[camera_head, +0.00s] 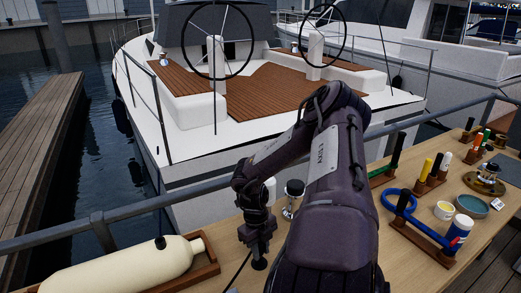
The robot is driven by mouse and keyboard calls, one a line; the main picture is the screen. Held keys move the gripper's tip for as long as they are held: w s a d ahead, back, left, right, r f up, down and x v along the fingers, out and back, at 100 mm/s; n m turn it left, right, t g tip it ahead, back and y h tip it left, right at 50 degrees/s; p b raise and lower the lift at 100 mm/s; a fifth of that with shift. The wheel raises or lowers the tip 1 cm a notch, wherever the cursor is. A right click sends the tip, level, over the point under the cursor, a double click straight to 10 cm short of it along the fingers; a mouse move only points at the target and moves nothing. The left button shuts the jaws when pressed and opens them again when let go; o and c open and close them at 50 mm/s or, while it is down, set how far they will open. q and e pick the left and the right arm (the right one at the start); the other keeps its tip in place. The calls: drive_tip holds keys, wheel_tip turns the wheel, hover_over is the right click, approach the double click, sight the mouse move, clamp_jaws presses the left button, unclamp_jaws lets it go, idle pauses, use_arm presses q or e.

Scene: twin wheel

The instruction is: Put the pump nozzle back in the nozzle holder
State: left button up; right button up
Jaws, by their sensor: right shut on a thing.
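My right gripper (258,246) points down over the wooden table, left of the middle of the picture. It is shut on a small dark thing (259,264) that shows just below the fingers, which I take to be the pump nozzle. A thin dark hose (238,271) runs down and left beside it. The nozzle is mostly hidden by the fingers. I cannot pick out the nozzle holder for certain; my right arm covers the middle of the table. My left gripper is not in view.
A cream fender (120,270) with a black fitting lies in a wooden tray (208,262) at left. A metal-topped item (294,190) stands behind my arm. A railing (200,188) borders the table.

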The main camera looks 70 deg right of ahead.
drive_tip(key=shift+f+b, duration=0.8)
drive_tip(key=shift+f, duration=0.2)
drive_tip(key=o, duration=1.1)
drive_tip(key=shift+c, duration=0.2)
drive_tip(key=r, duration=0.5)
drive_tip(key=w+r, duration=0.1)
drive_tip(key=r, duration=0.1)
drive_tip(key=shift+d+r+b, duration=0.25)
drive_tip(key=shift+r+b, duration=0.1)
drive_tip(key=shift+b, duration=0.05)
